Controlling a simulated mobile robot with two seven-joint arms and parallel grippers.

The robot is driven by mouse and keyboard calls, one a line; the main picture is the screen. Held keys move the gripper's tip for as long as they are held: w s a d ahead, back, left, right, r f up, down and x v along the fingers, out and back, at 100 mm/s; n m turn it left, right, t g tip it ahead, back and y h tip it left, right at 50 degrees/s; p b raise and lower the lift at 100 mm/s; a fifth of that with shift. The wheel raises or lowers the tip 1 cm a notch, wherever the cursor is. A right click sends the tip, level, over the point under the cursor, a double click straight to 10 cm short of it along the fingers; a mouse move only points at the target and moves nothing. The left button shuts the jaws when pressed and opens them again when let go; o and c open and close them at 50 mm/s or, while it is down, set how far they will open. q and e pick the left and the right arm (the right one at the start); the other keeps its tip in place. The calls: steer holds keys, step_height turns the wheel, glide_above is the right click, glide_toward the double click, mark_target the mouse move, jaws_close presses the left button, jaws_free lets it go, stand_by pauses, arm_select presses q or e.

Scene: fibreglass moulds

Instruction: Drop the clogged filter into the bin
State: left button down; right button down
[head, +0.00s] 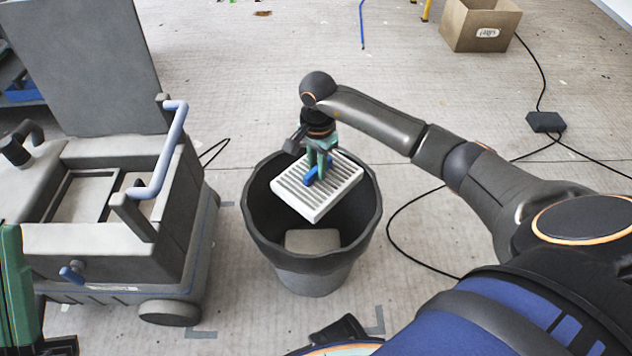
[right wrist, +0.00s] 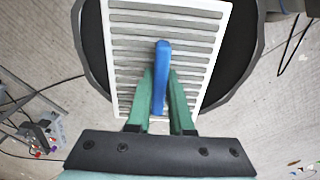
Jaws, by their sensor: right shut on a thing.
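The clogged filter (head: 318,187) is a pale rectangular panel with grey slats and a blue handle. My right gripper (head: 318,172) is shut on the blue handle (right wrist: 161,75), its green fingers on either side. The filter hangs tilted over the mouth of the dark round bin (head: 262,235). In the right wrist view the slatted face (right wrist: 120,60) fills the middle, with the dark bin rim (right wrist: 95,50) behind it. A green part at the left edge of the head view looks like my left gripper (head: 15,290); its fingertips cannot be made out.
A grey wheeled machine (head: 95,240) with an open top and a blue handle bar stands left of the bin. A pale block (head: 312,240) lies inside the bin. A cardboard box (head: 482,25) stands far back right. Black cables cross the floor on the right.

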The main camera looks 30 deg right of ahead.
steer(key=shift+f+b, duration=0.3)
steer(key=shift+f, duration=0.45)
arm_select(q)
steer(key=shift+d+f, duration=0.15)
steer(key=shift+f, duration=0.5)
arm_select(e)
steer(key=c, duration=0.7)
jaws_free()
steer(key=shift+c, duration=0.2)
arm_select(q)
steer(key=shift+r, duration=0.1)
arm_select(e)
step_height(320, 180, up, 12)
steer(key=p, duration=0.4)
steer(key=shift+f, duration=0.2)
arm_select(q)
steer(key=shift+m+h, duration=0.3)
steer(key=shift+m, duration=0.1)
steer(key=r, duration=0.4)
steer(key=shift+s+a+r, duration=0.1)
steer(key=shift+a+r, duration=0.2)
steer(key=shift+r, duration=0.05)
arm_select(e)
steer(key=shift+r, duration=0.5)
